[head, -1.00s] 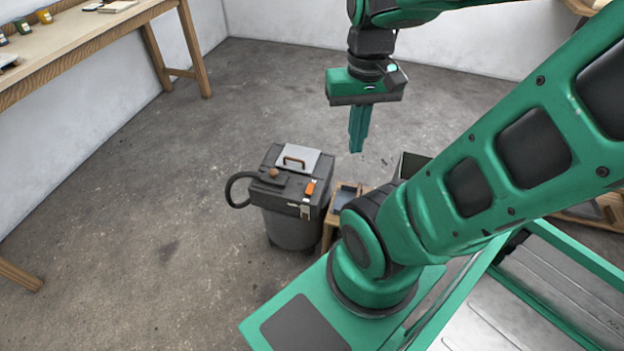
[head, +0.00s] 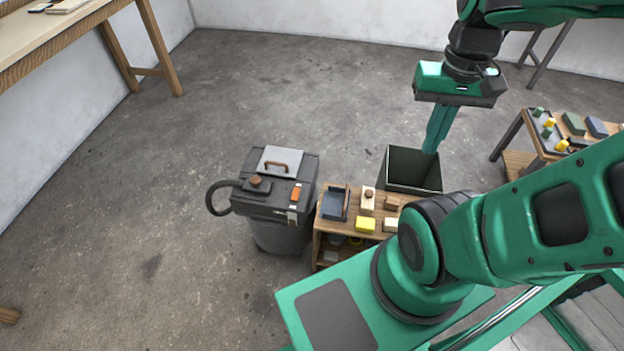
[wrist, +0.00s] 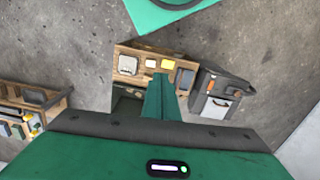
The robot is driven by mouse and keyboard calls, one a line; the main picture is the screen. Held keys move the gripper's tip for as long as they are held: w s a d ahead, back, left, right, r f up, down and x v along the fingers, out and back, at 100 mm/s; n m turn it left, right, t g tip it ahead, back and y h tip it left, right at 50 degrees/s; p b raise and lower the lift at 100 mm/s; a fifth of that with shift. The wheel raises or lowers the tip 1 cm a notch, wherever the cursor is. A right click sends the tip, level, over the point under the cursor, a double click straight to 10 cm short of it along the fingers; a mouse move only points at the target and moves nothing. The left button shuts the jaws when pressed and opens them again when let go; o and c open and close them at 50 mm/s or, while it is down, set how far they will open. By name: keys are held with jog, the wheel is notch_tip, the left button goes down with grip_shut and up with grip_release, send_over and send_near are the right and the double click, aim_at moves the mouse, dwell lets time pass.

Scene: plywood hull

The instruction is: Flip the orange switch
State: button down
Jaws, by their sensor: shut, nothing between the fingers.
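The orange switch (head: 295,194) is on the top of a dark grey shop vacuum (head: 285,230), near its right edge. The vacuum stands on the floor left of the small wooden bench. In the wrist view the vacuum (wrist: 222,97) is right of the fingers, with an orange spot (wrist: 211,86) on its lid. My gripper (head: 432,150) is shut and empty, pointing down in the air in front of the dark bin in the head view, well to the right of the vacuum. In the wrist view the shut fingers (wrist: 160,85) overlap the bench.
A small wooden bench (head: 322,228) beside the vacuum holds a tray, a yellow block and other small items. A dark open bin (head: 412,187) stands behind it. Another table (head: 512,130) with coloured items is at right, a long workbench (head: 60,40) at upper left. The middle floor is clear.

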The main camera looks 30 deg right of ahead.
jog(key=shift+d, duration=0.15)
jog(key=w+a+f+n, duration=0.1)
jog(key=w+f+n, duration=0.2)
jog(key=w, duration=0.3)
jog(key=w+a+f+n+h, duration=0.1)
jog(key=w+f+n, duration=0.2)
jog(key=w, duration=0.4)
jog(key=w+a+f+n, duration=0.1)
jog(key=w+f+n, duration=0.2)
jog(key=w, duration=0.3)
jog(key=w+a+f+n, duration=0.4)
jog(key=w+a+f, duration=0.2)
jog(key=f, duration=0.3)
jog(key=w+a+f+n, duration=0.4)
jog(key=w+a+f, duration=0.2)
jog(key=a+f, duration=0.2)
notch_tip(320, 180, down, 2)
jog(key=shift+a+f+y, duration=0.1)
jog(key=shift+a+y, duration=0.05)
jog(key=shift+y, duration=0.25)
